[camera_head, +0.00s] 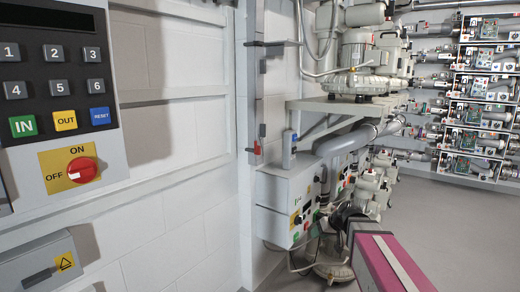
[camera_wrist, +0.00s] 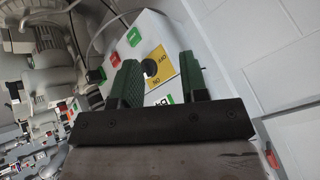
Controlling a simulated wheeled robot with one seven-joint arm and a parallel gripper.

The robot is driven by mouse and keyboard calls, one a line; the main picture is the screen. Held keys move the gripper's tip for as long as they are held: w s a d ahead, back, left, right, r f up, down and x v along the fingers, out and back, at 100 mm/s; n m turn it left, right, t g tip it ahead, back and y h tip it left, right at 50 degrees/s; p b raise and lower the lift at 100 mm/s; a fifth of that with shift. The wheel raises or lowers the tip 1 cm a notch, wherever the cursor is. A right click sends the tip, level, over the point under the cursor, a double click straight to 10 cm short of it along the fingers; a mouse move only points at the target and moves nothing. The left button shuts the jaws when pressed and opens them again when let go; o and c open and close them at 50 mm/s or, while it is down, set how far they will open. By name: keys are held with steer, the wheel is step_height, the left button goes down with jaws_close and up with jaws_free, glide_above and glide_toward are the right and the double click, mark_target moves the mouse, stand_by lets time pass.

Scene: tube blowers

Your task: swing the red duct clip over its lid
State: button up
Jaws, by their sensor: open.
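In the head view my arm reaches in from the lower right, below and right of the clip.
A white control box (camera_head: 283,200) stands below the duct, with a shelf of pumps and pipes (camera_head: 355,85) to its right. A keypad panel (camera_head: 58,75) and red switch (camera_head: 82,170) fill the left. Grey floor (camera_head: 450,220) is clear at right.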

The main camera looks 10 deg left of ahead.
steer(key=w+a+r+n+t+y, duration=0.1)
steer(key=w+a+r+n+y, duration=0.15)
steer(key=a+r, duration=0.35)
steer(key=w+a+r+n+t+y, duration=0.1)
steer(key=w+a+r+n+y, duration=0.2)
steer(key=r, duration=0.6)
steer(key=n+t+y, duration=0.1)
steer(key=n+y, duration=0.1)
steer(key=y, duration=0.2)
glide_toward(260, 147)
steer(key=x, duration=1)
steer(key=shift+f, duration=0.1)
jaws_close()
